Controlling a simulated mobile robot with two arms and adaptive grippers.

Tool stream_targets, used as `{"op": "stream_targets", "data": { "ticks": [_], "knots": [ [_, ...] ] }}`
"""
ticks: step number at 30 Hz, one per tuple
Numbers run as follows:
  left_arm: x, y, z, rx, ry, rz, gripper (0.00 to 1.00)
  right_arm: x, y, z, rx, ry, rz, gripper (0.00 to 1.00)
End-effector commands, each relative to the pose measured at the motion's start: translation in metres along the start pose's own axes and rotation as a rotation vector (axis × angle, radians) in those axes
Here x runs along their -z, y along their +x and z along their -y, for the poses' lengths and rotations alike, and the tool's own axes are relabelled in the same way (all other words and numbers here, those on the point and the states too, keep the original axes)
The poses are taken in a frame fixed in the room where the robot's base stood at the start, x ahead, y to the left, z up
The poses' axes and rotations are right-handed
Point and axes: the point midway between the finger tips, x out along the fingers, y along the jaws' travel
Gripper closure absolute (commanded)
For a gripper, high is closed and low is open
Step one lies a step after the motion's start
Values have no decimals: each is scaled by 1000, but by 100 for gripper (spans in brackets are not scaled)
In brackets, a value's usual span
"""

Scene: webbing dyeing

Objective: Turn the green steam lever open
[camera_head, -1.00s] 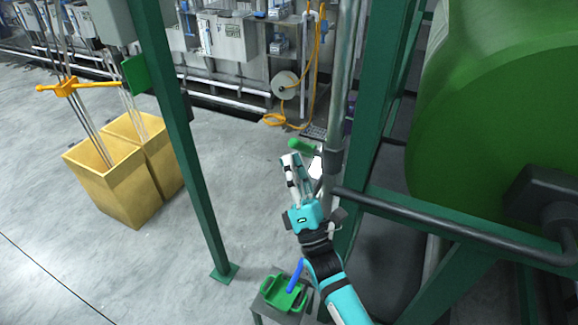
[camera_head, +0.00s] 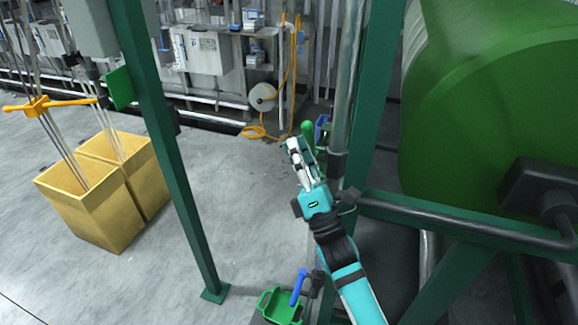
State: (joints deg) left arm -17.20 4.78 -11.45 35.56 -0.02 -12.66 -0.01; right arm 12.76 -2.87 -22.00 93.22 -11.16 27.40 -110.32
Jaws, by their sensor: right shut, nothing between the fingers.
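The green steam lever (camera_head: 308,130) sits beside the grey vertical pipe and points up, slightly tilted. Its lower part is partly hidden behind my right gripper (camera_head: 297,147). That gripper is shut and empty, with its fingertips just left of the lever, touching it or very close; I cannot tell which. My left gripper is not in view.
A grey vertical pipe (camera_head: 345,100) and green frame posts (camera_head: 372,95) stand right of the lever. A big green tank (camera_head: 490,110) fills the right. A green tray (camera_head: 283,308) with a blue handle is below. Yellow bins (camera_head: 90,205) stand left on open floor.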

Motion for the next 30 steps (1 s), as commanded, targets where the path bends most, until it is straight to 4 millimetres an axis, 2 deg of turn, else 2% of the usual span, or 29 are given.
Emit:
{"op": "stream_targets", "data": {
  "ticks": [3, 15, 30],
  "knots": [
    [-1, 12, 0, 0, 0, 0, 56, -6, 7, 4, -3, -2, 4, 100],
    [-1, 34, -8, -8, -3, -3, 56, -20, 28, 12, -2, -1, 2, 100],
    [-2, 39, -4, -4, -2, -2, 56, -24, 35, 15, 0, 0, 1, 100]
  ]
}}
